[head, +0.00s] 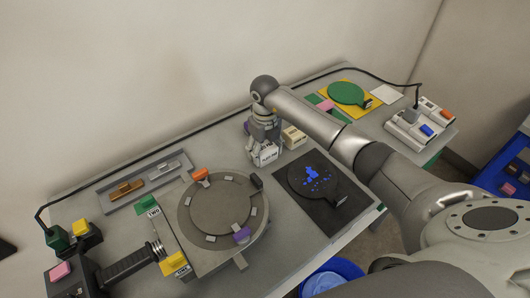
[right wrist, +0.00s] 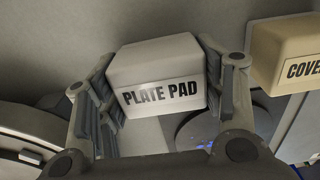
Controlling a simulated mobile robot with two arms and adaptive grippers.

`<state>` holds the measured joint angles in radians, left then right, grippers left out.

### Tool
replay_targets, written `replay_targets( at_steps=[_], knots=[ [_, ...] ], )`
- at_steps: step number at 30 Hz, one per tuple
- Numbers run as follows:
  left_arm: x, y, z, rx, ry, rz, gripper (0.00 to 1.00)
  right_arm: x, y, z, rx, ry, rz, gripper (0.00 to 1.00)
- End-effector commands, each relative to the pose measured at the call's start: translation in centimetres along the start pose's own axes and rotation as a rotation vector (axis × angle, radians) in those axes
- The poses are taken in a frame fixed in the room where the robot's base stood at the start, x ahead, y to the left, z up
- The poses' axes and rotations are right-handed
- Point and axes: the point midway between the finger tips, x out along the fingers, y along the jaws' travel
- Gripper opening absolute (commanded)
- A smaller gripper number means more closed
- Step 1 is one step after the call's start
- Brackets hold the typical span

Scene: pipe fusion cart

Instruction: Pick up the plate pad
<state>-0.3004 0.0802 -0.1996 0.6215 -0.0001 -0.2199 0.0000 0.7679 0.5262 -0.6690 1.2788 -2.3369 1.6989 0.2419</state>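The plate pad (right wrist: 160,85) is a white block with a black "PLATE PAD" label, seen in the right wrist view. It also shows in the head view (head: 265,154), low under my right gripper (head: 263,138). In the right wrist view my right gripper (right wrist: 160,100) has one finger on each side of the block, close along its left and right faces. I cannot tell whether both fingers press on it, or whether its underside rests on the table. My left gripper is not in view.
A cream block labelled "COVE..." (right wrist: 287,55) stands close to the right of the plate pad; it also shows in the head view (head: 294,137). A round turntable fixture (head: 222,208) is at the front left. A dark mat (head: 340,215) with a blue-spotted disc lies right.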

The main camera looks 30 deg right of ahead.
Motion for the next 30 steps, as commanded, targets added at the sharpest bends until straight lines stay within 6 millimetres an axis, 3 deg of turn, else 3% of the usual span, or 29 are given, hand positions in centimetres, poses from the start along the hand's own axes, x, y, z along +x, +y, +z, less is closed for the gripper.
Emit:
replay_targets(
  at_steps=[3,12,17,21,28,30],
  knots=[
    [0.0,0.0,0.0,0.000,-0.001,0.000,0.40,0.0,0.0,0.0,0.000,0.000,-0.001,0.39],
    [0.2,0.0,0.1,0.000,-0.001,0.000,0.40,-0.2,-0.1,0.0,0.001,-0.001,-0.002,0.39],
    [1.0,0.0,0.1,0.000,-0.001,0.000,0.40,-1.2,-0.1,0.1,0.000,-0.004,-0.002,0.39],
    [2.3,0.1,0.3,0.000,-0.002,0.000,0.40,-3.3,-0.4,-0.2,0.002,-0.005,-0.004,0.39],
    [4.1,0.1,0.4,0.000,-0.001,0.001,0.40,-8.6,-2.9,-4.1,0.002,-0.007,-0.007,0.39],
    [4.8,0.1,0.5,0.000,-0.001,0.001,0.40,-9.3,-3.9,-5.6,0.003,-0.002,-0.007,0.39]
  ],
)
